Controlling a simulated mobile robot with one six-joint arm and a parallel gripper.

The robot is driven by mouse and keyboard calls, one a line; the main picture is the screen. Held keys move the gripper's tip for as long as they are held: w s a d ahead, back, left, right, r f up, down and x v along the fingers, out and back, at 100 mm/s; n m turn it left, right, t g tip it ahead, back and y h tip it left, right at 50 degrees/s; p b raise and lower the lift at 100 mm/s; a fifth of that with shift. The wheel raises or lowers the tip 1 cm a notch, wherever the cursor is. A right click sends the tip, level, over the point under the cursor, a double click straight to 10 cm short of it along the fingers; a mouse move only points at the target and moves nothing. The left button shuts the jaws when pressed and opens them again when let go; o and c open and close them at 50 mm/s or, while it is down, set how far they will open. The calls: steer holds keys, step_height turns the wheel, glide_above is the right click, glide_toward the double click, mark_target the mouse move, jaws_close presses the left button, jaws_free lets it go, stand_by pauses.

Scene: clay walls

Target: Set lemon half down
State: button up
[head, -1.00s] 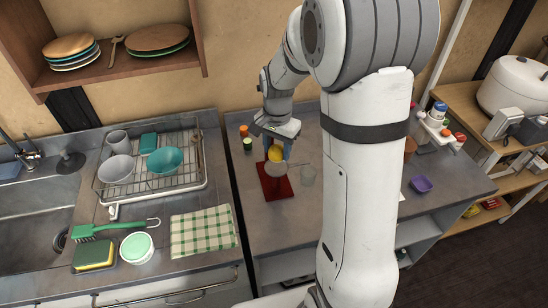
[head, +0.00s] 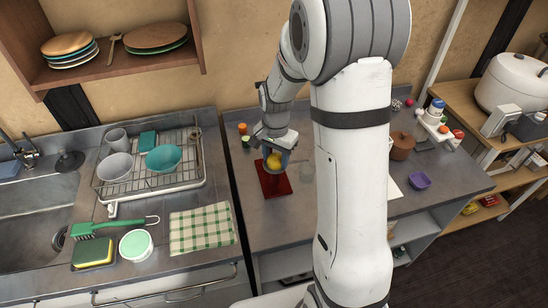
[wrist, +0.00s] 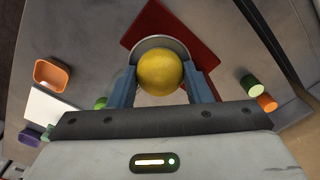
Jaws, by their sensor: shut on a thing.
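The lemon half (head: 273,161) shows as a yellow rounded piece held between the blue fingers of my gripper (wrist: 161,88). In the wrist view the lemon half (wrist: 160,74) sits between the two fingers, its rounded side toward the camera. My gripper is shut on it, above a dark red board (head: 277,187) on the counter. The board also shows in the wrist view (wrist: 204,40). A grey round rim (wrist: 160,42) lies beyond the lemon half; I cannot tell whether they touch.
A green-topped jar (wrist: 250,84) and an orange one (wrist: 267,103) stand near the board. A clear glass (head: 308,171) is right of it. A dish rack (head: 150,180) stands left.

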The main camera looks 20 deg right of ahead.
mark_target(276, 155)
steer(key=shift+s+f, duration=0.3)
steer(key=shift+f, duration=0.3)
steer(key=o, duration=1)
steer(key=shift+f, duration=0.15)
steer(key=shift+r+p, duration=0.3)
steer(key=shift+r, duration=0.15)
step_height(276, 155, up, 12)
steer(key=f, duration=0.1)
steer(key=s+r+n+t, duration=0.1)
steer(key=s+n, duration=0.2)
steer(key=s, duration=0.3)
steer(key=s+r+n+t, duration=0.1)
steer(key=s+r+n, duration=0.1)
steer(key=s, duration=0.5)
steer(key=s+r+n, duration=0.2)
steer(key=s+n, duration=0.2)
steer(key=s, duration=0.2)
steer(key=shift+s+a+r+t, duration=0.15)
steer(key=shift+s+t, duration=0.05)
steer(key=shift+t, duration=0.2)
